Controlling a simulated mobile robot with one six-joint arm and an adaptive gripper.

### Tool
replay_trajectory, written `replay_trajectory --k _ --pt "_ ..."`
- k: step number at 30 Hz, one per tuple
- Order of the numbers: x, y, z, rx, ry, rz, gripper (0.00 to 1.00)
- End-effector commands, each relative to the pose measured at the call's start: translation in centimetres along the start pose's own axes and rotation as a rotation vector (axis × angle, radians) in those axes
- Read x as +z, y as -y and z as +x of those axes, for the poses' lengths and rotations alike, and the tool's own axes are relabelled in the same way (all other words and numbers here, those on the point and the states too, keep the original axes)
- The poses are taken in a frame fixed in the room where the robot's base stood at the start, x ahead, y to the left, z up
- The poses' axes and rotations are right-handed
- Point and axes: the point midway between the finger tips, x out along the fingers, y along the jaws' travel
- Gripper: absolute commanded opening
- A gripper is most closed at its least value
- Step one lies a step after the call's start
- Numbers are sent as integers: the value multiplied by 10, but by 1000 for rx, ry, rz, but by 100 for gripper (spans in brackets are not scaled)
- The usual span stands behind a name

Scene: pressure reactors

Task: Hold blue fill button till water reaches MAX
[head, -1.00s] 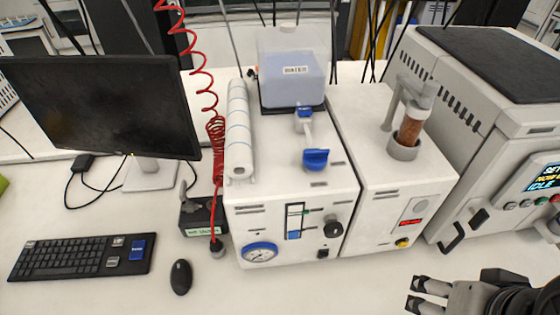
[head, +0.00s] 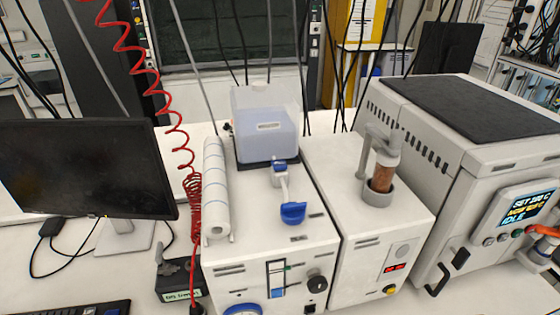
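The water tank (head: 268,138), translucent with pale blue contents and a label, stands on the left white unit (head: 235,258). A level gauge (head: 277,280) on that unit's front shows blue in its lower part, below a small green mark; any MAX lettering is too small to read. A blue valve handle (head: 293,213) sits on top, in front of the tank. I cannot make out a blue fill button; the lower part of the unit's front is cut off by the picture's bottom edge. My gripper is not in view.
The middle white unit (head: 370,252) holds a brown-filled column (head: 384,177) on top and a red display on its front. A large oven-like unit (head: 480,175) stands to the right. A monitor (head: 85,168), a paper roll (head: 215,190) and a red coiled hose (head: 190,190) are to the left.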

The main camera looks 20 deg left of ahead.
Motion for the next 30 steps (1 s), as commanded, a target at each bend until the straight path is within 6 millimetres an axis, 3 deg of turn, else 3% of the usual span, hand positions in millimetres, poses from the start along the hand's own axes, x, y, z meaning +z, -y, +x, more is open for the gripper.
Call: replay_trajectory --k 7,30 --pt "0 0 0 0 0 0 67" --pt "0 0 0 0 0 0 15"
